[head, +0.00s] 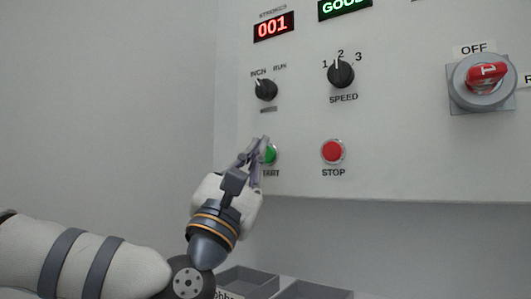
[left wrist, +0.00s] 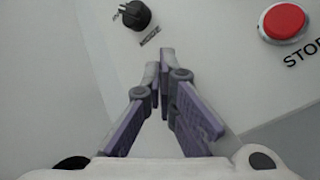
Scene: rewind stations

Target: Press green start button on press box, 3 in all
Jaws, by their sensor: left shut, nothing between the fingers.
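The green start button (head: 271,154) is on the lower left of the press box (head: 301,118), partly hidden behind my left gripper in the head view. My left gripper (head: 264,141) is shut and empty, its fingertips in front of the button's left part; I cannot tell whether they touch it. In the left wrist view the shut fingers (left wrist: 162,55) point at the panel, and the green button is hidden. The stroke display (head: 273,27) reads 001. My right gripper is not in view.
The red stop button (head: 333,151) is right of the start button and shows in the left wrist view (left wrist: 284,20). A mode knob (head: 265,90), a speed knob (head: 341,74) and a red rotary switch (head: 487,77) sit higher. Grey trays (head: 314,290) lie below.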

